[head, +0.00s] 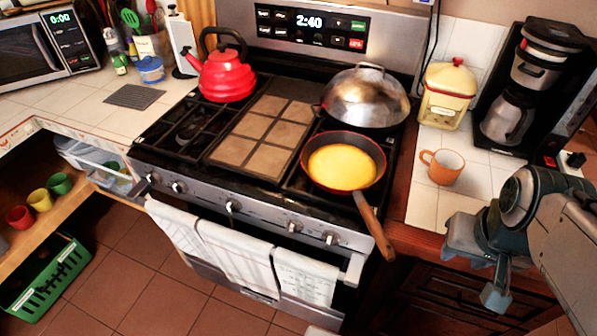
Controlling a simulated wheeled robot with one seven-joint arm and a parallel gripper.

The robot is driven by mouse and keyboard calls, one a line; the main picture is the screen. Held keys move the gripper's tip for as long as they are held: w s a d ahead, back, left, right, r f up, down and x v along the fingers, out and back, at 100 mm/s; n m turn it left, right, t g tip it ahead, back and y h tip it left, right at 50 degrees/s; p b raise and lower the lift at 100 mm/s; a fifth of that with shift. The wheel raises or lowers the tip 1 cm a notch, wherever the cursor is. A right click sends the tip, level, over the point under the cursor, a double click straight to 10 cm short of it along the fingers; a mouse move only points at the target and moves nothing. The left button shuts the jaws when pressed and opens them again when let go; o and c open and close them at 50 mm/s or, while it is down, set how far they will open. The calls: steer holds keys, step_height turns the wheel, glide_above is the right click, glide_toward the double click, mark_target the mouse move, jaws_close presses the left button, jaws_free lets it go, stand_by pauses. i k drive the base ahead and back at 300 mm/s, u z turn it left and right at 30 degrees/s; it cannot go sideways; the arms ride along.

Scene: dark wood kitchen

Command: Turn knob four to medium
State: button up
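The stove's front panel carries a row of silver knobs. Counted from the left, the fourth knob (295,226) is right of the middle, just above the hanging towels. The fifth knob (331,238) is at its right, below the pan. The markings and exact settings of the knobs are too small to read. My gripper (478,268) is at the right of the view, in front of the counter. Its two fingers look spread apart with nothing between them. It is well to the right of the fourth knob and does not touch the stove.
A frying pan (343,165) with yellow food sits on the front right burner; its wooden handle (374,228) juts past the stove's front edge. White towels (237,256) hang on the oven handle. An orange mug (443,166) stands on the right counter. Floor in front is clear.

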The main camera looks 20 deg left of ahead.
mark_target(330, 237)
steer(key=z, duration=0.05)
steer(key=k, duration=0.2)
steer(key=z, duration=2.25)
steer(key=k, duration=1.8)
steer(key=u, duration=1.5)
